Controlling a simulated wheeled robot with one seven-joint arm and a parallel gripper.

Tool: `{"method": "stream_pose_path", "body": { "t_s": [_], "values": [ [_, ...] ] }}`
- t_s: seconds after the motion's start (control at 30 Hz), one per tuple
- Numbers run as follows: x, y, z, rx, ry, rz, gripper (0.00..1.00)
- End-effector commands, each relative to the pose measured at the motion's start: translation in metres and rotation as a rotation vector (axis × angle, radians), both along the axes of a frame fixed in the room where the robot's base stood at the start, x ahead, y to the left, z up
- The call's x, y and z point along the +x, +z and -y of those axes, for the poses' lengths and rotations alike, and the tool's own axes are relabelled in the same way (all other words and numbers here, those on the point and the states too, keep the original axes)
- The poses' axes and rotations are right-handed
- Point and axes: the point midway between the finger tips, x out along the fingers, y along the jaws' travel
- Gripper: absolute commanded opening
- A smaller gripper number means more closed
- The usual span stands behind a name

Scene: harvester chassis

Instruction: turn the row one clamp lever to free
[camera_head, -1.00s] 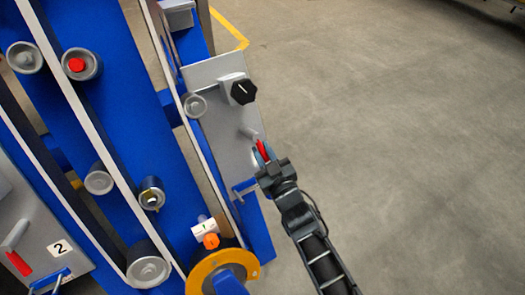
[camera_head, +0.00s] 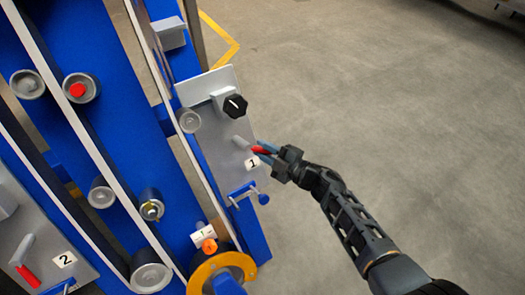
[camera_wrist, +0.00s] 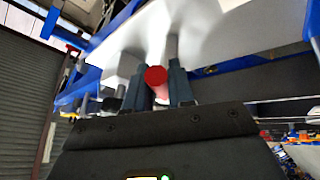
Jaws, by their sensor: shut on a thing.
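The row one clamp lever has a grey shaft and a red grip (camera_head: 258,149). It sits on the grey plate (camera_head: 208,93) beside the label "1" (camera_head: 252,162). The lever points right and slightly down in the head view. My gripper (camera_head: 266,151) is shut on the red grip from the right. In the wrist view, the round red grip end (camera_wrist: 155,76) shows between my two fingers (camera_wrist: 161,88). The fingers hide part of the grip.
A black knob (camera_head: 235,106) is above the lever on the same plate. A blue bracket (camera_head: 243,191) is just below it. Another red-tipped lever (camera_head: 27,275) stands by label "2" (camera_head: 64,260) at lower left. Open floor lies to the right.

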Motion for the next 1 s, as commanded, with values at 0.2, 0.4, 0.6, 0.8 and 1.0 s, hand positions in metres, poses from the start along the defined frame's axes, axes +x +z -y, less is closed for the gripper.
{"method": "stream_pose_path", "body": {
  "t_s": [0.2, 0.4, 0.6, 0.8, 1.0],
  "values": [
    [0.0055, 0.0076, 0.0013, -0.106, 0.074, 0.072, 0.00],
    [0.0077, 0.0102, 0.0014, -0.166, 0.116, 0.113, 0.00],
    [0.0086, 0.0114, 0.0008, -0.194, 0.137, 0.133, 0.00],
    [0.0085, 0.0114, 0.0004, -0.200, 0.141, 0.137, 0.00],
    [0.0085, 0.0114, 0.0002, -0.199, 0.141, 0.136, 0.00]
  ]
}}
